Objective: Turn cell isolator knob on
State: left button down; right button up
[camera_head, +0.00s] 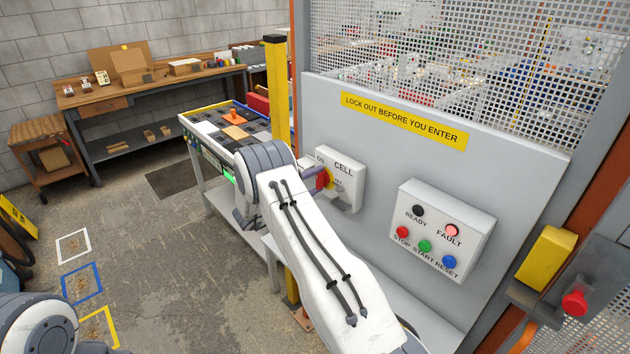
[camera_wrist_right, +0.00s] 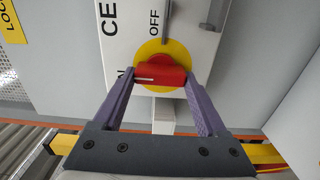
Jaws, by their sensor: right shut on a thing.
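The cell isolator box (camera_head: 345,167) is a white box on the grey panel, with a red knob (camera_head: 323,180) on a yellow disc. My right gripper (camera_head: 321,177) is at the knob, its purple fingers on either side of the red handle. In the right wrist view the gripper (camera_wrist_right: 160,80) is shut on the knob (camera_wrist_right: 172,75). The white mark on the handle points left there, toward a partly hidden label ending in N. The OFF label (camera_wrist_right: 154,18) is above the knob in that view. My left gripper is out of view.
A control box (camera_head: 445,230) to the right has a dark READY lamp (camera_head: 418,211), a pinkish-red FAULT lamp (camera_head: 452,230) and red, green and blue buttons. A yellow post (camera_head: 278,90) stands left of the panel, near a table (camera_head: 190,125) with boards.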

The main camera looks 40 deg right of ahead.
dwell(0.5)
jog(key=o, duration=1.3)
jog(key=shift+a, duration=0.1)
jog(key=a+b, duration=0.4)
jog(key=a, duration=0.6)
jog(key=shift+s+a+b, duration=0.2)
jog(key=shift+s+b, duration=0.1)
jog(key=shift+s, duration=0.1)
jog(key=shift+w, duration=0.1)
